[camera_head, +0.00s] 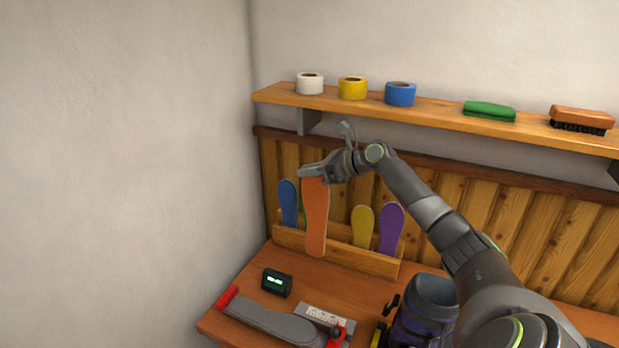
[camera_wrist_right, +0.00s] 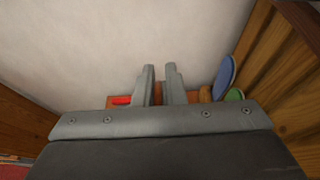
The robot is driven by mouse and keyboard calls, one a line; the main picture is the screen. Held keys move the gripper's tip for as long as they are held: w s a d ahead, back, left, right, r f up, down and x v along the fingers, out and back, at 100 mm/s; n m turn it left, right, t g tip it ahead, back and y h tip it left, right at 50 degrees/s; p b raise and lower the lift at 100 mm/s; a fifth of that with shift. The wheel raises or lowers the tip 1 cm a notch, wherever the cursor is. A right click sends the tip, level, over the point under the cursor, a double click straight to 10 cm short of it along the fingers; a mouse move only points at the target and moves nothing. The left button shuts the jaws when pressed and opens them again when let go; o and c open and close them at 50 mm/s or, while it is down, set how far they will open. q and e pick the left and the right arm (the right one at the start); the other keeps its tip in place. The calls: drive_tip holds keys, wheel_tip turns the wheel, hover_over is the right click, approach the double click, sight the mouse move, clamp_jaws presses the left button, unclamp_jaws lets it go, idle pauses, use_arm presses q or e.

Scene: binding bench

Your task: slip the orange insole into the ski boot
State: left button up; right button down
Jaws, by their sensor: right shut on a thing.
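My left gripper is in neither view.
A blue insole (camera_head: 288,203), a yellow insole (camera_head: 362,226) and a purple insole (camera_head: 391,228) stand in the rack. A small display box (camera_head: 276,282) and a grey ski-like piece (camera_head: 270,318) lie in front.

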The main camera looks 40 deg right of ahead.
wheel_tip(320, 180, up, 11)
drive_tip(key=shift+f, duration=0.15)
idle(0.6)
